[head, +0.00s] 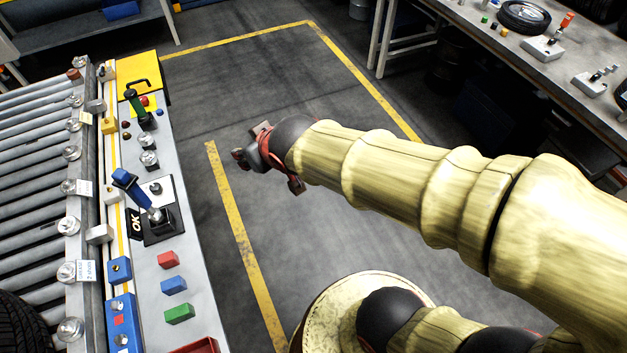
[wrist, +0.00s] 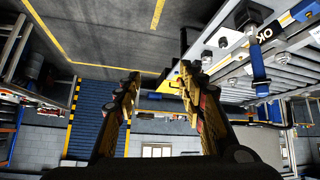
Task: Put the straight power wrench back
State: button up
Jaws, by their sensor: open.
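I cannot tell for certain which is the straight power wrench. My gripper (head: 262,155) is over the floor to the right of the panel, apart from both tools. In the wrist view my gripper (wrist: 160,74) has its two fingers spread with nothing between them. The blue tool (wrist: 258,66) also shows there, to the right of the fingers.
The roller conveyor (head: 28,150) runs along the left. Its panel (head: 195,290) carries red, blue and green blocks. A workbench (head: 475,42) with a small wheel (head: 523,17) and tools stands at the upper right. The floor between them, marked with yellow lines, is clear.

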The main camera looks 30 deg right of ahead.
jog(key=s+d+r+m+g, duration=0.1)
jog(key=s+d, duration=0.2)
jog(key=s, duration=0.5)
jog(key=s+d+r+m+g+h, duration=0.1)
jog(key=s+d+r+g, duration=0.1)
jog(key=s, duration=0.6)
jog(key=shift+s+d+r+m, duration=0.2)
jog(key=shift+s+d+m, duration=0.1)
jog(key=shift+d, duration=0.4)
